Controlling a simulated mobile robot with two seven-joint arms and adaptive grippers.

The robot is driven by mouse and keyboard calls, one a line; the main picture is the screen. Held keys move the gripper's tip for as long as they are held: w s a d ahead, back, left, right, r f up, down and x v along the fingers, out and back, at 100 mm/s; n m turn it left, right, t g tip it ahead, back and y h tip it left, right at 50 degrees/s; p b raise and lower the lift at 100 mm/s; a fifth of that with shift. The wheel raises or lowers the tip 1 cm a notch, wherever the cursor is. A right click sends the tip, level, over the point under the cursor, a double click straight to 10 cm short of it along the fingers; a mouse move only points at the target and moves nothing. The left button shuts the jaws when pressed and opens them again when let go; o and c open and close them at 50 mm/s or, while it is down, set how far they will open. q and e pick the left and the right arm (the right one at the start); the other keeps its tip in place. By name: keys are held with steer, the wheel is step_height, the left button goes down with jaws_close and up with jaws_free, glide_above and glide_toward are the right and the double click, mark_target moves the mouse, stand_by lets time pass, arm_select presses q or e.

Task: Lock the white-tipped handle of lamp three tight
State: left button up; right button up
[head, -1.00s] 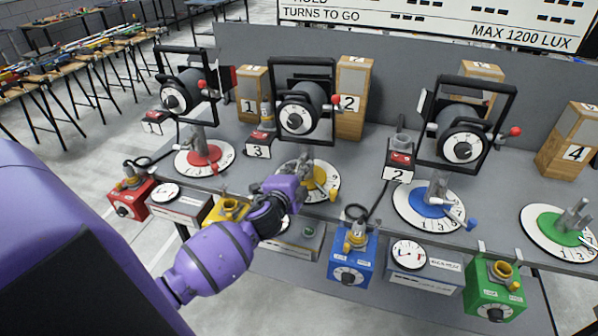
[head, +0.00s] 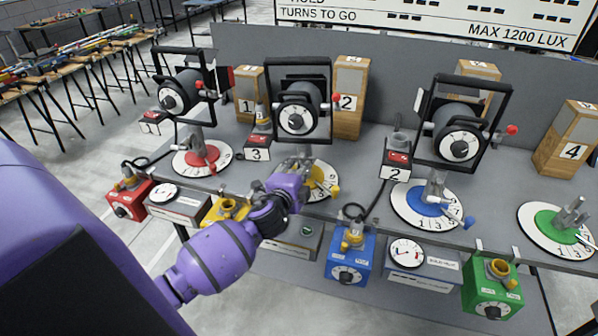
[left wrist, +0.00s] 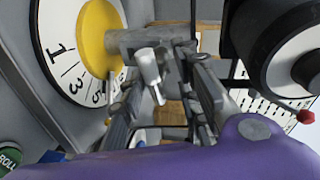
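A lamp (head: 298,118) stands over the yellow dial, with a red block marked 3 (head: 257,147) at its left. My left gripper (head: 303,166) is at this lamp's post, covering most of the clamp in the head view. In the left wrist view the grey clamp (left wrist: 125,41) sits by the yellow disc (left wrist: 98,35). A small handle with a white end (left wrist: 149,66) sticks out from it. My left gripper (left wrist: 160,72) is open, with one finger on each side of this handle. I cannot tell whether they touch it. My right gripper is not in view.
Lamps on the red dial (head: 184,165) and blue dial (head: 407,206) stand at either side. A green dial (head: 545,237) has a bare post. Coloured boxes, including a blue box (head: 347,270), hang along the bench's front edge. Numbered wooden boxes stand behind.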

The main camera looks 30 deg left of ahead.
arm_select(q)
steer(key=shift+a+f, duration=0.2)
steer(key=shift+s, duration=0.25)
steer(key=v, duration=1.1)
steer(key=shift+s+d+r, duration=0.25)
steer(key=shift+s, duration=0.05)
